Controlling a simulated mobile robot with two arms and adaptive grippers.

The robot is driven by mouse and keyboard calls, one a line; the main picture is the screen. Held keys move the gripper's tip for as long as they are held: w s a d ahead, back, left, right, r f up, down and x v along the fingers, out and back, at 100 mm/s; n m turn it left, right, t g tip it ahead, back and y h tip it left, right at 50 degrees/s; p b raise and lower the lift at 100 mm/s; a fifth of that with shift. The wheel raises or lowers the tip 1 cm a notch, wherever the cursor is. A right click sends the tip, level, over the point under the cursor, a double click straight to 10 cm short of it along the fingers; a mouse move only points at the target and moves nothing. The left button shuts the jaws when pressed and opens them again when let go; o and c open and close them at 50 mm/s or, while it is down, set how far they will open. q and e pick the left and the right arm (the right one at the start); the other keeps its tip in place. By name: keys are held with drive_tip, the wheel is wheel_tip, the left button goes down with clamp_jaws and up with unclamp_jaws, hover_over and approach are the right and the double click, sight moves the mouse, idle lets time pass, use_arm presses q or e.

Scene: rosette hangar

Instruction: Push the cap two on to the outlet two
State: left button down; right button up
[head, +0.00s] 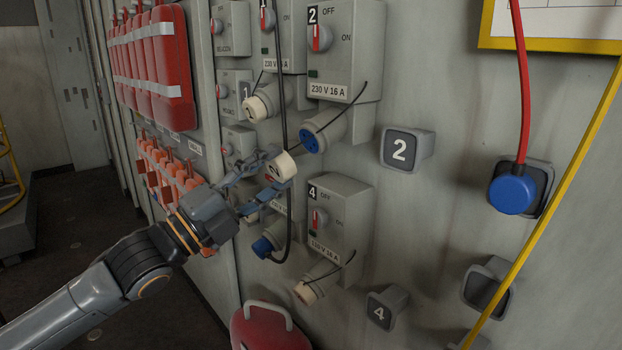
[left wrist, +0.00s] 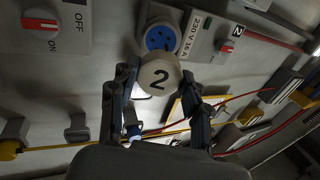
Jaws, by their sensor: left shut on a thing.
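Cap two is a cream round cap with a black 2 on its face; it shows between my left gripper's fingers in the left wrist view (left wrist: 158,76) and in the head view (head: 286,165). My left gripper (head: 272,177) is shut on the cap. Outlet two (head: 313,138), with a blue face, sticks out below the box marked 2. It is uncovered, and the cap is just below and left of it, apart from it in the head view. In the left wrist view the outlet (left wrist: 163,37) shows just above the cap. My right gripper is not in view.
Box 4 (head: 341,215) is below, with its cream-capped outlet (head: 306,292). A black cable hangs in a loop (head: 283,100) close to the gripper. The holder marked 2 (head: 406,149) stands to the right. Red bags (head: 158,65) hang at the left.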

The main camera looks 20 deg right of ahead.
use_arm(q)
drive_tip(key=shift+w+a+f+n, duration=0.1)
drive_tip(key=shift+w+a+n, duration=0.35)
drive_tip(key=shift+a, duration=0.15)
drive_tip(key=shift+p+x, duration=0.85)
drive_tip(key=shift+x, duration=2.05)
drive_tip(key=shift+w+f, duration=0.1)
drive_tip(key=shift+w+d+r, duration=0.2)
drive_tip(key=shift+d, duration=0.3)
drive_tip(key=c, duration=0.6)
unclamp_jaws()
